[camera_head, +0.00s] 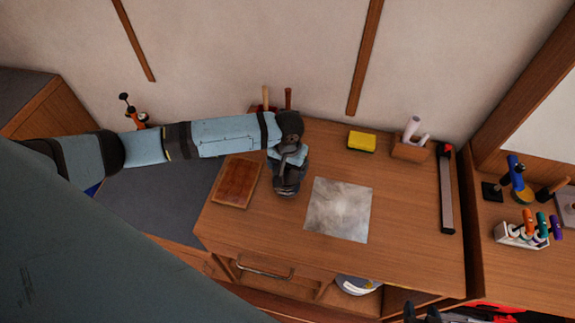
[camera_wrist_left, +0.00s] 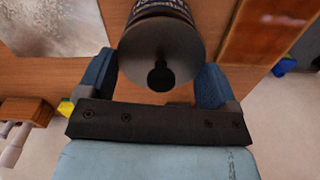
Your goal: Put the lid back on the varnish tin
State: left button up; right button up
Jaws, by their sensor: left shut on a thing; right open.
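My left gripper (camera_head: 288,188) is low over the desk, left of the pale square sheet. In the left wrist view its blue fingers (camera_wrist_left: 160,72) are shut on either side of a round grey lid (camera_wrist_left: 150,40) with a dark knob. A dark, lettered cylinder, seemingly the varnish tin (camera_wrist_left: 165,8), shows just beyond the lid. I cannot tell whether the lid rests on it or is apart. In the head view the gripper mostly hides both. My right gripper (camera_head: 430,314) is open, partly visible at the bottom edge.
A pale sheet (camera_head: 338,209) and a reddish-brown board (camera_head: 237,182) lie on the desk (camera_head: 270,235). A yellow sponge (camera_head: 361,141), a wooden holder (camera_head: 410,150) and a long dark tool (camera_head: 446,190) are at the back and right. The desk's front is clear.

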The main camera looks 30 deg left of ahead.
pick_arm(q)
jog(key=shift+f+p, duration=0.2)
jog(key=shift+p, duration=0.4)
dwell(1.4)
jog(key=o, duration=0.7)
jog(key=shift+r, duration=0.1)
jog(key=shift+r, duration=3.45)
grip_shut()
jog(key=shift+f, duration=0.15)
jog(key=shift+f+b, duration=0.35)
jog(key=shift+f, duration=1.7)
